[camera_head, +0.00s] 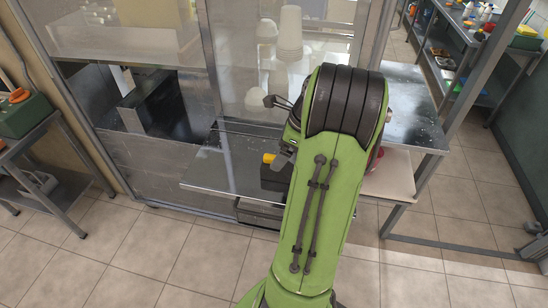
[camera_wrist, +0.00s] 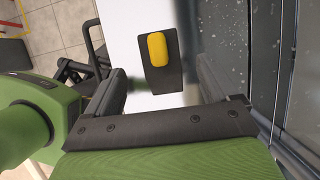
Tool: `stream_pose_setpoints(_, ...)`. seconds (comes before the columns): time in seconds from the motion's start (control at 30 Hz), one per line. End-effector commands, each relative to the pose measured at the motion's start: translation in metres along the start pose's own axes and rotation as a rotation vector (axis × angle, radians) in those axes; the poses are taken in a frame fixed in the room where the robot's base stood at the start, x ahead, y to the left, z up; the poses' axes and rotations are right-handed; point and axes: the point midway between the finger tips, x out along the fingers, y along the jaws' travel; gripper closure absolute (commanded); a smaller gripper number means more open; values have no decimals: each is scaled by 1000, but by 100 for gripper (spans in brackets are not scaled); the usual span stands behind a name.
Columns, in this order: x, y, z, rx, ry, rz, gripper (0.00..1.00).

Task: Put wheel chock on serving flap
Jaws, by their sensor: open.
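The wheel chock (camera_wrist: 165,80) is a dark wedge with a yellow grip, seen in the wrist view against a bright pale surface. In the head view its yellow part (camera_head: 268,158) shows just left of my arm, at the right end of the serving flap (camera_head: 222,168). The flap is a dark, shiny metal shelf on the front of the booth. The chock appears to rest on it, but the contact is hidden. My gripper (camera_wrist: 160,66) is open, with its two fingers apart on either side of the chock. My arm hides much of this area in the head view.
A pale board (camera_head: 398,178) and a speckled metal counter (camera_head: 415,115) lie right of my arm. Stacked white cups (camera_head: 290,30) stand behind the glass. A side table (camera_head: 50,185) stands at the left. The tiled floor in front is clear.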

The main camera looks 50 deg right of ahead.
Motion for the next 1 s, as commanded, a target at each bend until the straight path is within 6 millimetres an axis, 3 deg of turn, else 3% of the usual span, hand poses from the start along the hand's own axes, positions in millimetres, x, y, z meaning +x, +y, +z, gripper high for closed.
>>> stream_pose_setpoints(0.03, -18, -1, 2, 1, 0, -4, 13)
stream_pose_setpoints(0.2, -47, 0, 1, 0, -1, -1, 13)
stream_pose_setpoints(0.47, -53, 1, 2, -11, 1, 1, 13)
stream_pose_setpoints(0.57, -55, 16, 28, -157, 24, -1, 13)
stream_pose_setpoints(0.67, -59, 57, 78, -501, 74, -6, 13)
stream_pose_setpoints(0.8, -68, 144, 132, -1125, 143, -17, 13)
stream_pose_setpoints(0.9, -78, 212, 145, -1618, 182, -35, 13)
stream_pose_setpoints(1.0, -85, 271, 134, -2111, 209, -67, 13)
